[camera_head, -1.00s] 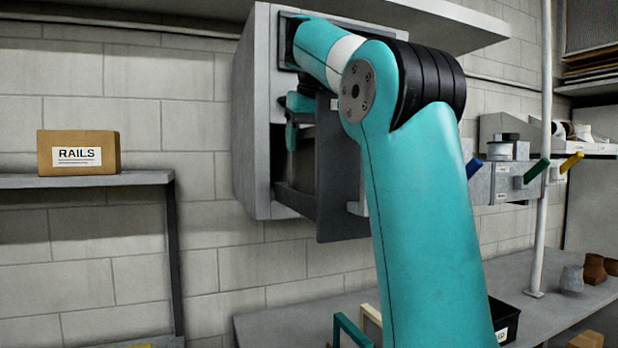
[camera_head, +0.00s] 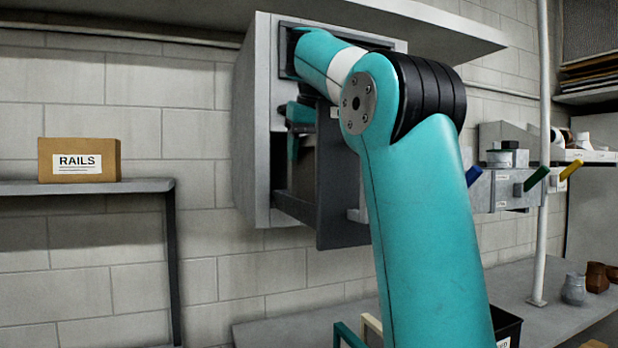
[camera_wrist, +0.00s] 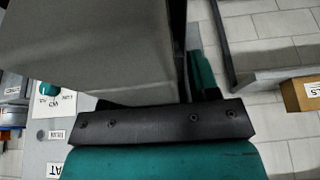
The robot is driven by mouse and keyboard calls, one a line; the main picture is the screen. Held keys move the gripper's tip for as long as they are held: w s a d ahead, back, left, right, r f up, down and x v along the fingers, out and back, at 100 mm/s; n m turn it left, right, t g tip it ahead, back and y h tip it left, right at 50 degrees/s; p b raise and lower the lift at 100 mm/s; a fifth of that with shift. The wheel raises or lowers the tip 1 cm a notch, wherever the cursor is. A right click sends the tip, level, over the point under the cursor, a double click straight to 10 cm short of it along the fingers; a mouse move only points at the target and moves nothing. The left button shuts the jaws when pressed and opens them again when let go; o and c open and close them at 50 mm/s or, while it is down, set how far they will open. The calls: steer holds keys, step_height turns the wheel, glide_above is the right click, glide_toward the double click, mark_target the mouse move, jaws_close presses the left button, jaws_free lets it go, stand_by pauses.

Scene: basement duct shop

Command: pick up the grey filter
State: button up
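My gripper (camera_head: 296,118) is up at the open front of a grey wall-mounted housing (camera_head: 259,185). One teal finger shows there against the dark opening. In the wrist view a large plain grey block (camera_wrist: 85,45) fills the upper left, close to my gripper's black palm bar. It may be the grey filter, but I cannot tell it surely from a housing panel. One teal finger (camera_wrist: 205,75) stands just right of the block; the other finger is hidden. I cannot tell whether the fingers touch the block.
A dark grey panel (camera_head: 340,195) hangs at the housing's front, beside my arm. A "RAILS" box (camera_head: 79,160) sits on a shelf (camera_head: 90,187) at left. A bench (camera_head: 535,295) with jars and a black bin lies below right. Coloured handles stick out at right.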

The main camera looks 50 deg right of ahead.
jaws_close()
steer(key=shift+r, duration=0.15)
